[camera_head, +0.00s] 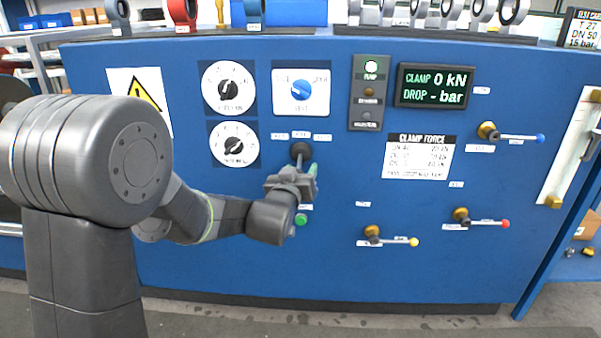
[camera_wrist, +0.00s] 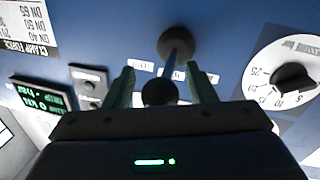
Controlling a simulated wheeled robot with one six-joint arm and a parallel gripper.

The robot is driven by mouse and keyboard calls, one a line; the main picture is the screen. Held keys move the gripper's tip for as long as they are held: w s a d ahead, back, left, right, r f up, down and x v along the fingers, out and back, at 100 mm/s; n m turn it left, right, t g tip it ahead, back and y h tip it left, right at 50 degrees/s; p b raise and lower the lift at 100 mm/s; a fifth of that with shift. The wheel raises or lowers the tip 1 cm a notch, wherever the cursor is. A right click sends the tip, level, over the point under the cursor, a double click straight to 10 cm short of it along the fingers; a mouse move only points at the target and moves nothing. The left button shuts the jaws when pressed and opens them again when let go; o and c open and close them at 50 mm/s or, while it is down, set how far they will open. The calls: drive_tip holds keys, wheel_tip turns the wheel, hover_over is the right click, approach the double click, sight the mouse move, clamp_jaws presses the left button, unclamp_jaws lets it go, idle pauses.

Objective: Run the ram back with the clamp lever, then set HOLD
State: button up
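The clamp lever (camera_head: 300,150) has a dark round boss on the blue panel; its rod and black ball knob (camera_wrist: 160,92) point out toward the wrist camera. My gripper (camera_head: 304,178) is at this lever. In the wrist view its two green fingers (camera_wrist: 162,88) stand on either side of the rod and ball with gaps showing, so it is open around the lever. A blue selector knob (camera_head: 301,90) sits on a white plate above the lever; its position words are too small to read surely. The display (camera_head: 434,86) reads CLAMP 0 kN and DROP - bar.
Two black dials (camera_head: 229,88) are left of the selector. A lamp column (camera_head: 369,92) has its top PUMP lamp lit. A green button (camera_head: 301,219) is just below my gripper. Small valve levers with blue (camera_head: 540,138), red (camera_head: 506,224) and yellow (camera_head: 414,242) tips are to the right.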

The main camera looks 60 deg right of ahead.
drive_tip(key=p+v, duration=0.2)
drive_tip(key=v, duration=1.2)
drive_tip(key=shift+w+d, duration=0.1)
drive_tip(key=shift+d, duration=0.1)
drive_tip(key=b+x, duration=0.2)
drive_tip(key=x, duration=1.1)
drive_tip(key=shift+d, duration=0.3)
drive_tip(key=shift+w, duration=0.1)
